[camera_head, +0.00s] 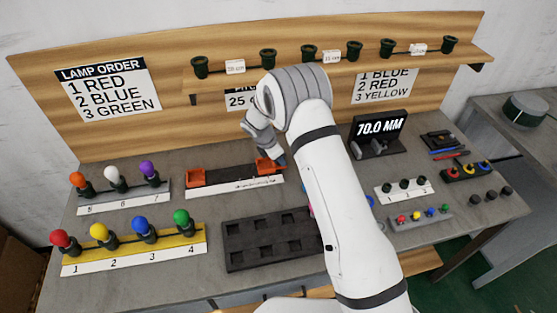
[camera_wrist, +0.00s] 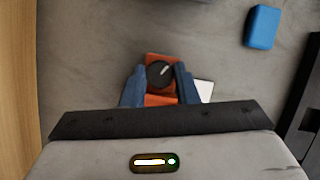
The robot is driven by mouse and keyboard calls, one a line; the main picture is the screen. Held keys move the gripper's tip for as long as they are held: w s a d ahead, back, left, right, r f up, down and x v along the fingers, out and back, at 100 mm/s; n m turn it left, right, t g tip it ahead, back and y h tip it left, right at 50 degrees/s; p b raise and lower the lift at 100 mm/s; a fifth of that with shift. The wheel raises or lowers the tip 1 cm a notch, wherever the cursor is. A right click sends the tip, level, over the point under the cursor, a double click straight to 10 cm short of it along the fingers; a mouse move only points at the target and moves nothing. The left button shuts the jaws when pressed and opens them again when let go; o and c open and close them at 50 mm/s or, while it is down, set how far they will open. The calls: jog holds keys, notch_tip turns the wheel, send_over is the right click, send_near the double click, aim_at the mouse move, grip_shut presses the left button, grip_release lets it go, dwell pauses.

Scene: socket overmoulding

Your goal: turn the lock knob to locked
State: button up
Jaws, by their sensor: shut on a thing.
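The lock knob (camera_wrist: 160,74) is round and black with a white pointer line that points up and to the right in the wrist view. It sits on an orange block (camera_wrist: 161,99). My gripper (camera_wrist: 160,84) has its two blue fingers on either side of the knob, shut on it. In the head view my gripper (camera_head: 278,158) is at the right orange block (camera_head: 264,166) of a dark fixture (camera_head: 231,175) with a white label strip. A second orange block (camera_head: 196,177) is at its left end. The knob is hidden behind my gripper in the head view.
A yellow lamp rack (camera_head: 190,239) with coloured bulbs stands front left, another rack (camera_head: 160,190) behind it. A dark tray (camera_head: 265,258) lies in front of the fixture. A 70.0 MM display (camera_head: 379,128) stands to the right. A blue block (camera_wrist: 263,27) lies near the knob.

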jog(key=m+g+b, duration=0.1)
jog(key=m, duration=0.1)
jog(key=m+b, duration=0.1)
jog(key=m, duration=0.1)
jog(key=shift+w+f+g+b, duration=0.15)
jog(key=shift+g+b, duration=0.15)
jog(key=shift+g, duration=0.1)
jog(key=shift+m+g+h+b, duration=0.3)
jog(key=shift+m+g+b, duration=0.4)
jog(key=shift+m, duration=1.2)
jog(key=o, duration=0.7)
jog(key=shift+r, duration=0.2)
jog(key=shift+w+a+r+b, duration=0.1)
jog(key=shift+a+r+b, duration=0.1)
jog(key=shift+r+b, duration=0.1)
jog(key=a, duration=0.4)
jog(key=w+a+b, duration=0.1)
jog(key=a, duration=0.3)
jog(key=w+a+b, duration=0.1)
jog(key=a, duration=0.3)
jog(key=shift+w+r, duration=0.2)
